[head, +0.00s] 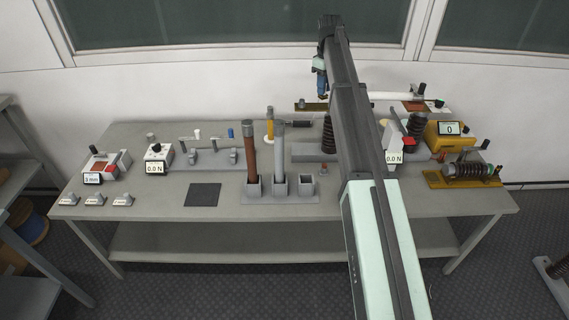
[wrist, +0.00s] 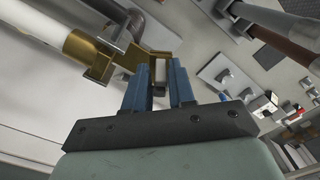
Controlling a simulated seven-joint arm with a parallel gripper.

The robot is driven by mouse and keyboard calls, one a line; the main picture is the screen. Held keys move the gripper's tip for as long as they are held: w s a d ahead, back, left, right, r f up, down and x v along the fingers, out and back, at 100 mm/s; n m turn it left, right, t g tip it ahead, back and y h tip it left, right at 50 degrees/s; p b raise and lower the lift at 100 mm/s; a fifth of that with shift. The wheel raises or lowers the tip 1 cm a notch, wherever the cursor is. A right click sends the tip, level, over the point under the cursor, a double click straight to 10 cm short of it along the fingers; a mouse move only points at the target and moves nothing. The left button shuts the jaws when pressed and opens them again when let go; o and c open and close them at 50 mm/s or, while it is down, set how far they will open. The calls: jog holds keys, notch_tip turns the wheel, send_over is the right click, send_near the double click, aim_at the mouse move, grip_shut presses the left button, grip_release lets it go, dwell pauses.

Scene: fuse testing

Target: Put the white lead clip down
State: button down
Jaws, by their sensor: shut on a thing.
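My gripper (head: 321,86) is at the left of the raised white tube (head: 384,96), just above the brass bar (head: 312,106). In the wrist view my gripper's blue fingers (wrist: 159,88) are shut on a small piece, which I take to be the white lead clip (wrist: 159,72). The fingers hide most of it. The brass bracket (wrist: 152,60) is right at the fingertips; I cannot tell whether the clip touches it. The white tube's brass end (wrist: 92,52) is to the left of the fingertips.
Dark ribbed insulators (head: 328,135) carry the raised parts. My arm crosses the table and hides part of it. A rack with brown and grey tubes (head: 251,150) stands mid-table. A yellow meter (head: 447,130) is at the right.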

jog(key=s+d+f+m, duration=0.2)
jog(key=s+f+m, duration=0.4)
jog(key=s, duration=0.6)
jog(key=s+d+f+m, duration=0.1)
jog(key=s+f+m, duration=0.2)
jog(key=s+f, duration=0.6)
jog(key=w+d+f+n, duration=0.2)
jog(key=w+d+f, duration=0.25)
jog(key=d, duration=0.35)
jog(key=w+d+f+n, duration=0.1)
jog(key=w+d+f, duration=0.2)
jog(key=w+d, duration=0.4)
jog(key=shift+s+d+f, duration=0.15)
jog(key=shift+d+f, duration=0.05)
jog(key=shift+f, duration=1.55)
jog(key=shift+s+d+f, duration=0.1)
jog(key=shift+d+f, duration=0.1)
jog(key=shift+f, duration=1.55)
jog(key=shift+s+d+f, duration=0.15)
jog(key=shift+d+f, duration=0.05)
jog(key=shift+f, duration=1.55)
jog(key=shift+f, duration=0.1)
jog(key=c, duration=0.9)
grip_release()
jog(key=shift+c, duration=0.2)
notch_tip(320, 180, up, 12)
